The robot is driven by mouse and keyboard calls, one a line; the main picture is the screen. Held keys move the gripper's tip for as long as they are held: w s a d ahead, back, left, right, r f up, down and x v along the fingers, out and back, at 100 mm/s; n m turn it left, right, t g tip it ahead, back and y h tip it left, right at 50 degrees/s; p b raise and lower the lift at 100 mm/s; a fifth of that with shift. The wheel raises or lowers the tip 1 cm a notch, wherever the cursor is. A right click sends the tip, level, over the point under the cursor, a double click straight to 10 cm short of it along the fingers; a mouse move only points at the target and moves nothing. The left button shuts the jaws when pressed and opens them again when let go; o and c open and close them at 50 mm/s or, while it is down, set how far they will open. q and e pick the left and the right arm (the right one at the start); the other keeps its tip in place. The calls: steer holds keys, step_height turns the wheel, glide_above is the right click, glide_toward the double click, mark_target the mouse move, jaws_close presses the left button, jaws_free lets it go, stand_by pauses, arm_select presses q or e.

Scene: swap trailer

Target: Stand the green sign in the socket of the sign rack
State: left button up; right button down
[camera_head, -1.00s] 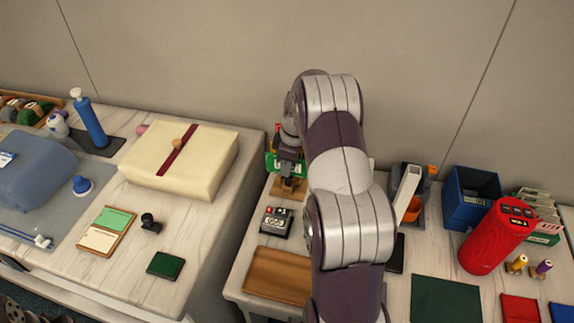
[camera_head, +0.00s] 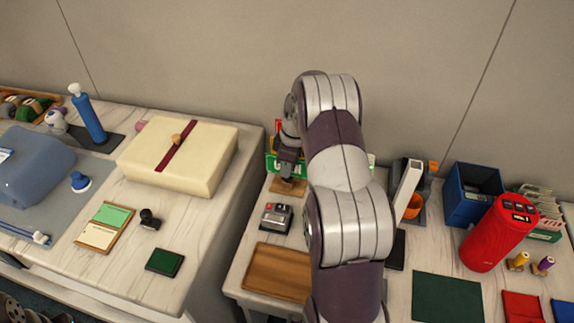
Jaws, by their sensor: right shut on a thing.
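My right gripper (camera_head: 287,169) is at the back of the right-hand table, pointing down and partly hidden by my own arm. It is shut on the green sign (camera_head: 274,164), which has white lettering and shows around the fingers. The wooden base of what looks like the sign rack (camera_head: 289,188) is directly below the gripper. Whether the sign's lower end is in the socket or just above it, I cannot tell. My left gripper is not in view.
A grey device (camera_head: 276,218) and a brown wooden tray (camera_head: 276,272) lie in front of the rack. Right of my arm are a blue bin (camera_head: 470,205) and a red cylinder (camera_head: 497,235). A cream box (camera_head: 178,160) sits on the left table.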

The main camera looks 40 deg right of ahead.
steer(key=shift+s+a+f, duration=0.1)
steer(key=shift+f, duration=0.2)
steer(key=shift+f, duration=0.25)
steer(key=c, duration=0.6)
jaws_free()
steer(key=shift+o, duration=0.2)
steer(key=shift+r, duration=0.2)
steer(key=shift+r, duration=0.15)
